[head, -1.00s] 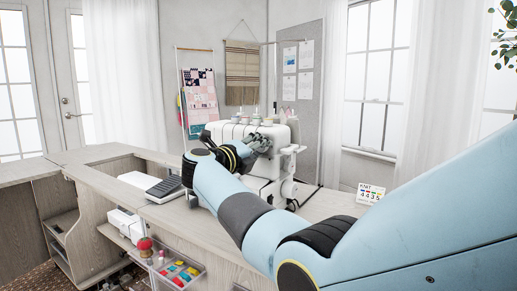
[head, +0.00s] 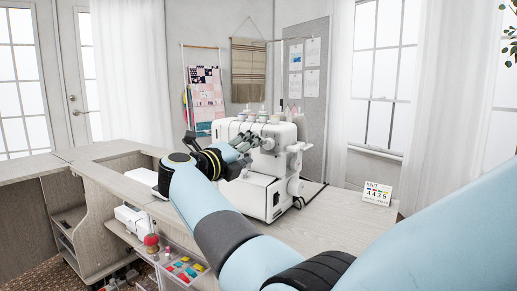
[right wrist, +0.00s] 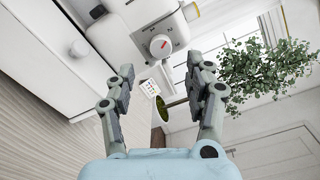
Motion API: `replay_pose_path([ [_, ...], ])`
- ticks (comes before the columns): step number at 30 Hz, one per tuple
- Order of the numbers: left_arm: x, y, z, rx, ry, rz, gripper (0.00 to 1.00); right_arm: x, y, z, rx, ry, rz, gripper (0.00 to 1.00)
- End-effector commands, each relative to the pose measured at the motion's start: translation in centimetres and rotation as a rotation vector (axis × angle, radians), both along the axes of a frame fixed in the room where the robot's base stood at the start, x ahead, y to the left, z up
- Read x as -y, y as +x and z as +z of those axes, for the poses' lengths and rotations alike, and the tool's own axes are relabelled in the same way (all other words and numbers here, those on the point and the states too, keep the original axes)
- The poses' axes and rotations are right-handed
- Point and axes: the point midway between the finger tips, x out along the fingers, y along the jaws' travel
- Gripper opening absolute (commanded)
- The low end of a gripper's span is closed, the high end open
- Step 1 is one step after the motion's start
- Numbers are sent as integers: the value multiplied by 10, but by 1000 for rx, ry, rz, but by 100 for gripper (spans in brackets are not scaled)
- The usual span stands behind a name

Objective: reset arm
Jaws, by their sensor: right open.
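My right arm (head: 205,200) reaches in from the lower right in the head view, across the cabinet top. My right gripper (head: 222,147) is at its far end, in front of the left side of the white sewing machine (head: 258,192). In the right wrist view the two grey fingers of the right gripper (right wrist: 161,66) stand wide apart with nothing between them. The machine's dial (right wrist: 160,45) shows beyond the fingertips there. I cannot tell from the head view whether a finger touches the machine. My left gripper is not in view.
The wooden cabinet top (head: 335,225) is clear right of the machine, up to a small card (head: 377,194). A clear drawer of coloured items (head: 183,268) and a red pincushion (head: 151,240) sit below at left. A plant (right wrist: 265,75) shows in the wrist view.

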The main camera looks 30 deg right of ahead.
Motion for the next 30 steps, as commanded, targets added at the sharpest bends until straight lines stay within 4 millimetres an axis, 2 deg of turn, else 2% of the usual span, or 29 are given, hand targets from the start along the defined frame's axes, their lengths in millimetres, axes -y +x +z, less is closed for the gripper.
replay_pose_path([
  [4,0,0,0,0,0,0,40,-8,-4,0,-1,-1,-1,53],
  [20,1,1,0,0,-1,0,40,-7,-3,1,1,-17,15,53],
  [23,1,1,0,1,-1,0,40,-7,-1,6,0,-107,96,53],
  [26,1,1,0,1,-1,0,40,-15,0,16,-23,-291,261,53],
  [29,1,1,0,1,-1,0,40,-43,-6,21,-99,-538,483,53],
  [30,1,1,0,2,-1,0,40,-59,-11,18,-146,-638,575,53],
])
